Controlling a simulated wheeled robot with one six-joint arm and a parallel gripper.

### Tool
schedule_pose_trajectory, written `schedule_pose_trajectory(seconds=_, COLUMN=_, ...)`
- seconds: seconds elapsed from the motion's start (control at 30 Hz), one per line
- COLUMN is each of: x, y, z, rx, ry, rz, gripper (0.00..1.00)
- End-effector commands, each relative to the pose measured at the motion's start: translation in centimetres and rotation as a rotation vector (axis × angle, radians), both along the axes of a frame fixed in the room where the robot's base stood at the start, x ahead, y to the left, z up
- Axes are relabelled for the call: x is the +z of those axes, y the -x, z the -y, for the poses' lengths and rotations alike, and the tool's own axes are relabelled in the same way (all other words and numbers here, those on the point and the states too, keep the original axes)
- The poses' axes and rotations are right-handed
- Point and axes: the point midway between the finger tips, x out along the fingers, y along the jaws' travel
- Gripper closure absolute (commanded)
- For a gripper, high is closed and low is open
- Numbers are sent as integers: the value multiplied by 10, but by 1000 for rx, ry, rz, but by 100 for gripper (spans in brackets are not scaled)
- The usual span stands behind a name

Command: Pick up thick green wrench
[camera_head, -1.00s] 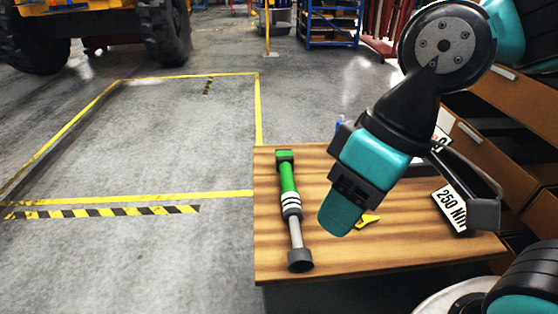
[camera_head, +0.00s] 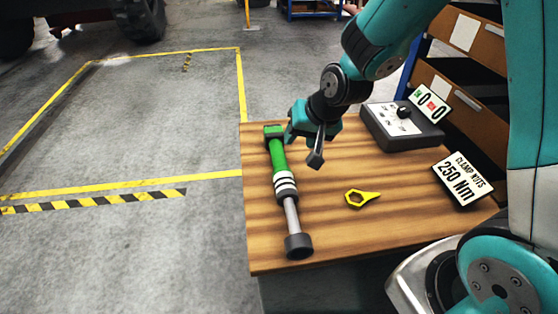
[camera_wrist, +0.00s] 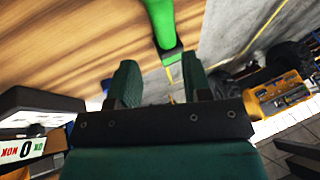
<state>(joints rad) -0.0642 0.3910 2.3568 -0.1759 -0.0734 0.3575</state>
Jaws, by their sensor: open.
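The thick green wrench (camera_head: 278,158) lies along the left side of the wooden table (camera_head: 330,235). It has a green handle, black and white rings, a grey shaft and a dark round head at the near end. My gripper (camera_head: 302,146) is above the table, just right of the wrench's green far end, and is empty. In the wrist view my gripper's two fingers (camera_wrist: 158,78) stand apart, and the green handle (camera_wrist: 162,22) shows beyond them, not between them. Only part of the wrench shows there.
A yellow ring-ended tool (camera_head: 360,198) lies mid-table. Brown bins (camera_head: 450,100) rise beyond. Open floor with yellow lines (camera_head: 120,130) lies left.

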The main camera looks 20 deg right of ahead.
Motion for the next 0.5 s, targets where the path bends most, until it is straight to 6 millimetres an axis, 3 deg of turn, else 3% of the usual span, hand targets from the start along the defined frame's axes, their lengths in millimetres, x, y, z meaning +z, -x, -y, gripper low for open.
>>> schedule_pose_trajectory(seconds=0.2, x=-38, y=-18, z=-11, rx=5, ry=1, rz=-5, gripper=55)
schedule_pose_trajectory(seconds=0.5, x=-60, y=-29, z=-16, rx=6, ry=0, rz=-1, gripper=55)
